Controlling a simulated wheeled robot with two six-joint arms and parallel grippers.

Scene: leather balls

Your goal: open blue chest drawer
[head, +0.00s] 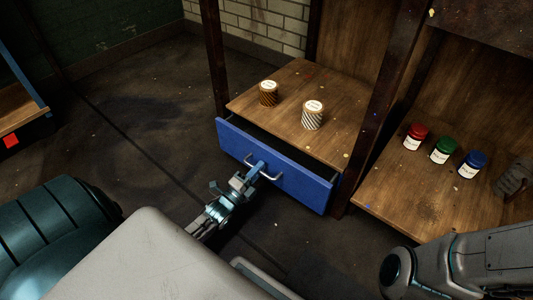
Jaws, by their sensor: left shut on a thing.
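The blue chest drawer (300,181) is in the head view, below a wooden shelf top. It stands partly pulled out, with a dark gap showing behind its front. A pale metal handle (274,175) sits on the middle of the drawer front. My left gripper (257,171) is at the handle and shut on it; the fingers hide part of it. The drawer's inside is mostly hidden by the shelf top and the angle. My right arm (450,268) shows at the lower right, but its gripper is out of view.
Two patterned jars with pale lids, one brown (268,95) and one striped (312,117), stand on the wooden top (300,78). Red (415,138), green (441,151) and blue (472,164) jars stand on the right shelf. Dark floor (140,130) lies open at left.

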